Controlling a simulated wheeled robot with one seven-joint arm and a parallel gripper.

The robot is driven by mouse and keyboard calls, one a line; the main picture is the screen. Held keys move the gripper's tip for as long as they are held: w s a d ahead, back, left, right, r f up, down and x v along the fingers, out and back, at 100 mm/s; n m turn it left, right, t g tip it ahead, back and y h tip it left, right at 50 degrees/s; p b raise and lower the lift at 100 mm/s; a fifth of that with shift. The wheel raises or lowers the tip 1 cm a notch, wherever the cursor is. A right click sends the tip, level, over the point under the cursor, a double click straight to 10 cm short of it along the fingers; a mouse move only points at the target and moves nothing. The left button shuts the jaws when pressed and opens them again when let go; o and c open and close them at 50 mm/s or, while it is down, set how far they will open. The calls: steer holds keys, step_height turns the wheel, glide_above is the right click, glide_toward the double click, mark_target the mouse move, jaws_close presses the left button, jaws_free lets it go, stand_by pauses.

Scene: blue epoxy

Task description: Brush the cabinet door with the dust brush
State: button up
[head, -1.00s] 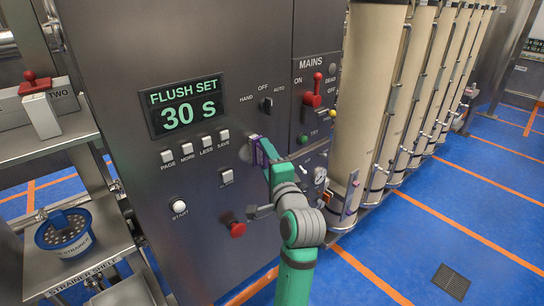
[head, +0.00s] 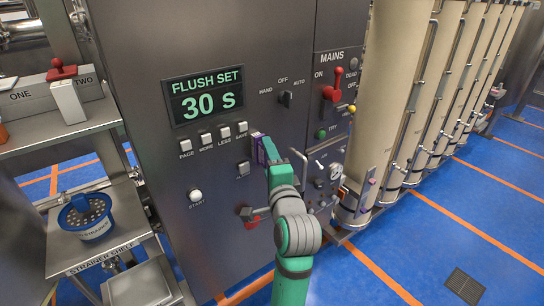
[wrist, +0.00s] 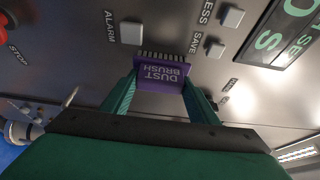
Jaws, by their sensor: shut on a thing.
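My gripper (head: 264,152) is shut on the purple dust brush (head: 257,147), in front of the grey cabinet door (head: 265,45), below the SAVE button. In the wrist view my gripper (wrist: 158,92) has one finger on each side of the brush (wrist: 160,77), whose "DUST BRUSH" label faces the camera. Its dark bristles (wrist: 162,57) point at the door, between the ALARM and SAVE buttons. They are at or very near the surface; I cannot tell if they touch. The brush and fingers hide part of the door.
The door carries the flush display (head: 207,99), several buttons, a white START button (head: 195,196) and a red knob (head: 251,218). The MAINS panel with a red switch (head: 333,88) is at right. A strainer bucket (head: 85,217) stands on the left shelf. Blue floor is free at right.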

steer(key=s+d, duration=0.3)
steer(key=s, duration=0.2)
steer(key=shift+d, duration=0.25)
stand_by(0.3)
steer(key=shift+s+d, duration=0.9)
steer(key=shift+s, duration=0.25)
